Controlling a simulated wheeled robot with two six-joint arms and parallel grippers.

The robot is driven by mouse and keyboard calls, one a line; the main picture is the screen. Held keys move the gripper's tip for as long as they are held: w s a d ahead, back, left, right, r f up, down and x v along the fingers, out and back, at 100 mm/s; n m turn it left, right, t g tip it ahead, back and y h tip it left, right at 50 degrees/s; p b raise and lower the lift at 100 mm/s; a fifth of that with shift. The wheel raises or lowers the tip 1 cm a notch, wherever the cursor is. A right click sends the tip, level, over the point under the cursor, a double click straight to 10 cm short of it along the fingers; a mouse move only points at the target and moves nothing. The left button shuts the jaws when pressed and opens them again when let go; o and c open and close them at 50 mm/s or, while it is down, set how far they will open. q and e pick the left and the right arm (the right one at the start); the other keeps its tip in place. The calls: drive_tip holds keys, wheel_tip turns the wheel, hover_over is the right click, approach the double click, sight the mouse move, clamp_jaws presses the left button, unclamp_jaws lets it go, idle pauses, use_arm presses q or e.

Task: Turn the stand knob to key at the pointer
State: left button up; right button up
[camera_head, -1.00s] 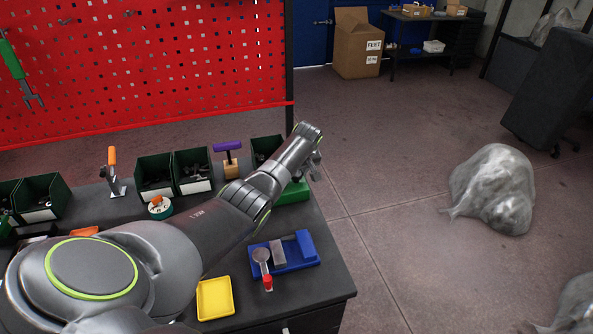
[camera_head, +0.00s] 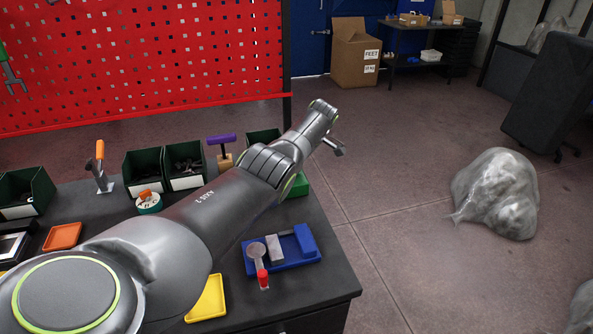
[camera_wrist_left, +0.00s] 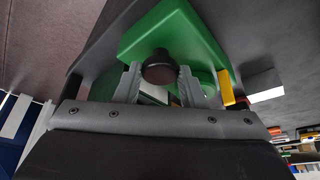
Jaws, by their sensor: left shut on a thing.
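The green stand (camera_wrist_left: 160,35) fills the upper middle of the left wrist view, with a round black knob (camera_wrist_left: 159,66) on it. My left gripper (camera_wrist_left: 164,80) has a finger on each side of the knob and is shut on it. A small yellow piece (camera_wrist_left: 226,88) shows at the stand's right edge; I cannot tell whether it is the pointer. In the head view only part of the green stand (camera_head: 300,187) shows behind my left arm, and the hand (camera_head: 334,147) reaches past the table's right side. The knob's markings cannot be read. My right gripper is not in view.
A blue tray (camera_head: 289,262) with a grey block and a red-ended tool lies near the table's right edge. A yellow tray (camera_head: 206,305) is beside my arm. Dark green bins (camera_head: 148,172) line the back. Open floor lies right of the table.

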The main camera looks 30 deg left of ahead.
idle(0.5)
use_arm(q)
drive_tip(key=o, duration=1)
drive_tip(key=shift+w+d+r, duration=0.1)
drive_tip(key=shift+d+r, duration=0.1)
drive_tip(key=shift+r, duration=0.3)
drive_tip(key=b+v, duration=0.2)
drive_tip(key=v, duration=1.4)
drive_tip(key=shift+r, duration=0.2)
